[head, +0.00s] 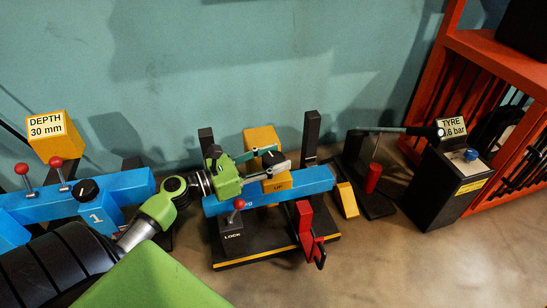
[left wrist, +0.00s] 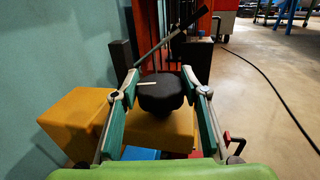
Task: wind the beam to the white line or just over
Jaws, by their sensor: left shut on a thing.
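The blue beam (head: 310,184) lies across the middle stand in the head view. A yellow block marked UP (head: 276,186) sits at the beam and carries a black knob (head: 273,158). My left gripper (head: 270,162) reaches in from the left and is shut on this knob, one finger on each side. In the left wrist view the round knob (left wrist: 161,94) shows between the green-padded fingers, with a white pointer mark on its top. I cannot make out a white line. My right gripper is out of view.
The stand has dark posts (head: 310,138), a red-topped LOCK lever (head: 238,205) and a red clamp (head: 307,225). Another blue beam with knob 1 (head: 90,190) is at left. A tyre pump box (head: 445,185) and an orange rack (head: 490,55) stand at right. The front floor is clear.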

